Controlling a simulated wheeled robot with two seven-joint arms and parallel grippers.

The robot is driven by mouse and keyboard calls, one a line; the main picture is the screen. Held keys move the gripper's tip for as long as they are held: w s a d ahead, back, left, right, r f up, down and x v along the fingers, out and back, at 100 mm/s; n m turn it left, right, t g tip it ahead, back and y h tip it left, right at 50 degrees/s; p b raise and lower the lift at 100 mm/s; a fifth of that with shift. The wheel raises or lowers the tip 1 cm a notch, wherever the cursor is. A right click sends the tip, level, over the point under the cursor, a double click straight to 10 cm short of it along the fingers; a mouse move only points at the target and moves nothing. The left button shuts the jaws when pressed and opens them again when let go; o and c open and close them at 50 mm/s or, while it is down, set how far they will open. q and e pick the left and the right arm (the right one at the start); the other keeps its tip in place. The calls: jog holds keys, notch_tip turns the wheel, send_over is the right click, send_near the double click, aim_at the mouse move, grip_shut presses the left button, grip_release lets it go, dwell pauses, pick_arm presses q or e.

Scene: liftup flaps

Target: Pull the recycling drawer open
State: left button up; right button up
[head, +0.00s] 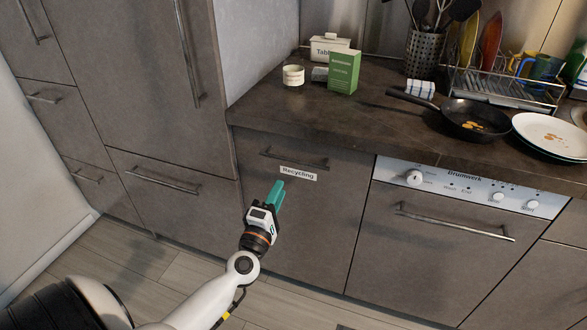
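The recycling drawer (327,220) is a grey-brown front under the counter, with a white "Recycling" label (298,173). Its dark bar handle (294,160) runs across the top of the front. The drawer looks shut, flush with the fronts beside it. My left gripper (279,186) has teal fingers and is in front of the drawer, below and left of the label. Its fingertips point up toward the handle and look apart from it. I cannot tell whether the fingers are open or shut. My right gripper is not in view.
A dishwasher (440,240) with a bar handle stands right of the drawer. Tall cabinets (165,195) stand to the left. The counter (395,120) holds a green box (343,72), a frying pan (472,118) and plates (552,130). The floor (130,262) in front looks clear.

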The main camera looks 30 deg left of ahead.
aim_at(293, 161)
pick_arm(q)
jog(key=x, duration=1.1)
jog(key=shift+w, duration=0.1)
jog(key=shift+r, duration=0.1)
grip_shut()
